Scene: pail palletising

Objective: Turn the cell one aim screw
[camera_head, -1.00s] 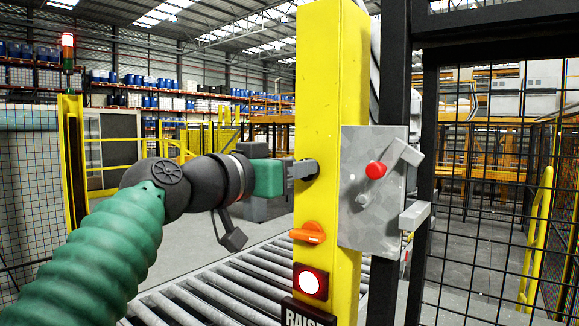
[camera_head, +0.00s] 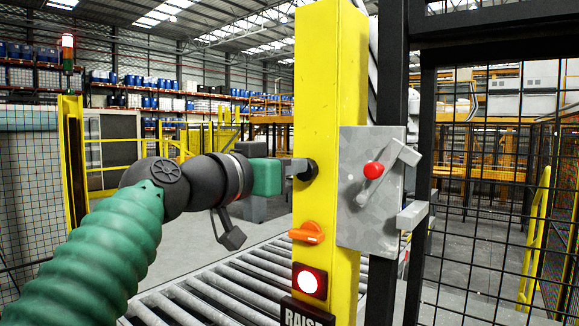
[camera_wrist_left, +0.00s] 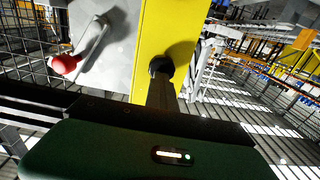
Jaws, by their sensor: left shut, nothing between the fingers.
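The aim screw is a dark round fitting (camera_head: 309,170) on the yellow post (camera_head: 328,80). My left gripper (camera_head: 299,169) is shut, with its fingertips at the dark fitting; I cannot tell how deep they sit. In the left wrist view the shut fingers (camera_wrist_left: 162,90) reach up to the dark round fitting (camera_wrist_left: 161,66) on the yellow post (camera_wrist_left: 185,25). The fingers hide part of the fitting. My right gripper is not in view.
Below the fitting are an orange knob (camera_head: 306,233) and a lit red button (camera_head: 310,283). A grey box (camera_head: 352,205) with a red-knobbed lever (camera_head: 374,170) is right of the post. A roller conveyor (camera_head: 220,285) runs below; a mesh fence (camera_head: 490,200) stands right.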

